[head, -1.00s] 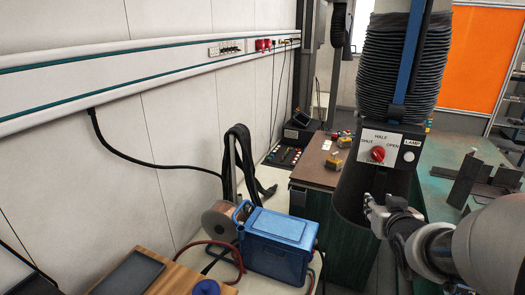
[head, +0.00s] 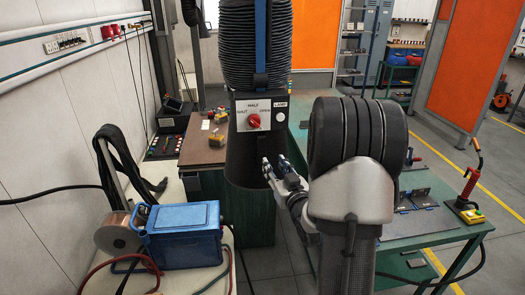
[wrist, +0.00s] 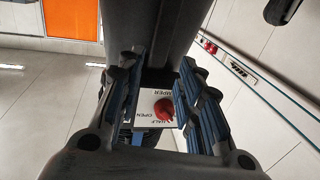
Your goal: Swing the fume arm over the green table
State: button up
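The fume arm has a black ribbed hose (head: 239,50) with a blue strip and a dark hood (head: 250,158). A white panel on the hood carries a red knob (head: 254,121); the knob also shows in the wrist view (wrist: 164,109). The green table (head: 432,242) stands to the right, partly hidden behind my arm. The hood hangs left of it, by the brown-topped bench. My gripper (head: 274,165) is at the hood's lower right side. In the wrist view its fingers (wrist: 160,95) are apart, with the hood and panel showing between them; contact is unclear.
A blue box (head: 182,245) and wire spool stand on a bench at the left front. The brown-topped bench (head: 202,150) is behind the hood. The green table carries dark fixture plates and a red-handled tool (head: 468,190). An orange screen (head: 475,60) and open floor lie further right.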

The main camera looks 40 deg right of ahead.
aim_at(263, 148)
jog(key=x, duration=1.1)
jog(key=shift+b, duration=0.4)
jog(key=shift+c, duration=0.4)
grip_shut()
